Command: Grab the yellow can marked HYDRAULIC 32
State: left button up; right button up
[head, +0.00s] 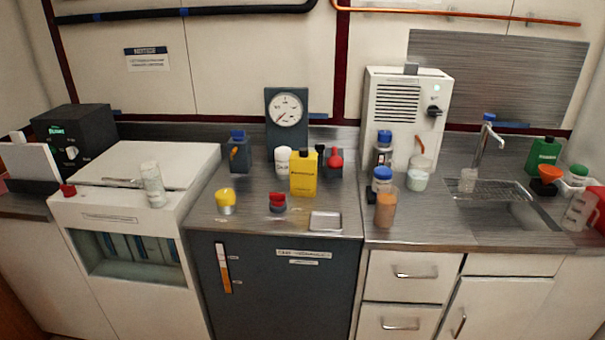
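A yellow can (303,174) with a dark cap stands upright on the steel counter, in front of the round gauge. A line of dark print crosses its front, too small to read. A white cup-like container (283,159) stands close behind it on the left. A red-topped item (335,160) stands close on its right. Neither of my grippers shows in the head view.
A metal tray (326,221), a red-and-dark item (277,203) and a yellow-topped jar (225,200) stand nearer the front edge. Bottles (386,207) stand to the right, before a white machine (405,110). The sink (510,215) is at far right.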

aim_at(304, 164)
jog(key=i+l+z, duration=0.2)
jog(key=i+l, duration=0.95)
